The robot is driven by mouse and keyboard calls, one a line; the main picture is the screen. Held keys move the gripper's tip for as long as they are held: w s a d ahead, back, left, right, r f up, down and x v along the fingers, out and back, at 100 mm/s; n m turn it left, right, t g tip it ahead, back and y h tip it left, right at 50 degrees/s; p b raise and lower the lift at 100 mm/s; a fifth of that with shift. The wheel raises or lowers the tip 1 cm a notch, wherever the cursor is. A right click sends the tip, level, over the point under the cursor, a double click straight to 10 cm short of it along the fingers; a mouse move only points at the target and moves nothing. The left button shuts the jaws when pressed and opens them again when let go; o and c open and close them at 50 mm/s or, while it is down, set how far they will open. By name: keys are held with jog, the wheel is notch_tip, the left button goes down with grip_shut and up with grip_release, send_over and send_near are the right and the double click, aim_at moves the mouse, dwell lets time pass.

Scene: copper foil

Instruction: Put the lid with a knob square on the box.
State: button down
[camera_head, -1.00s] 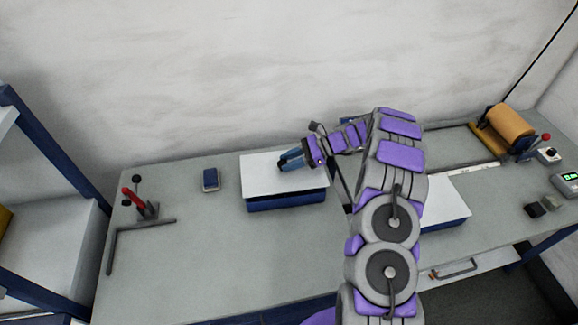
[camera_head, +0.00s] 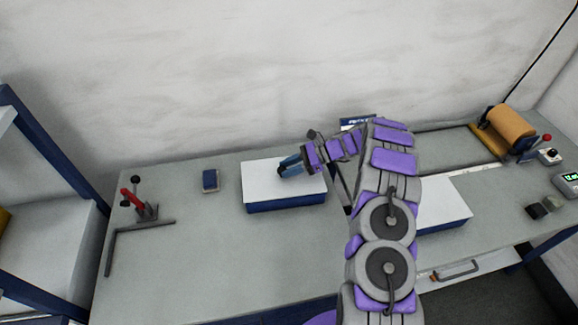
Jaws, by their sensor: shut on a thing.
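The box (camera_head: 285,206) is blue and stands on the grey bench left of my arm. The white lid (camera_head: 262,188) lies over the top of the box, and its visible edges run close along the box's edges. My gripper (camera_head: 283,170) is over the lid's right half, shut on the lid's knob. The fingers hide the knob itself. I cannot tell whether the lid rests fully on the box on the side behind my gripper.
A small blue block (camera_head: 210,180) lies left of the box. A red-handled clamp (camera_head: 134,198) and a dark angle bar (camera_head: 112,250) are at the far left. Another white-topped blue box (camera_head: 448,205) is right of my arm. A copper roll (camera_head: 511,127) stands at the back right.

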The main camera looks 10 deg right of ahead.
jog(key=shift+f, duration=0.2)
jog(key=c, duration=0.7)
grip_release()
jog(key=shift+c, duration=0.2)
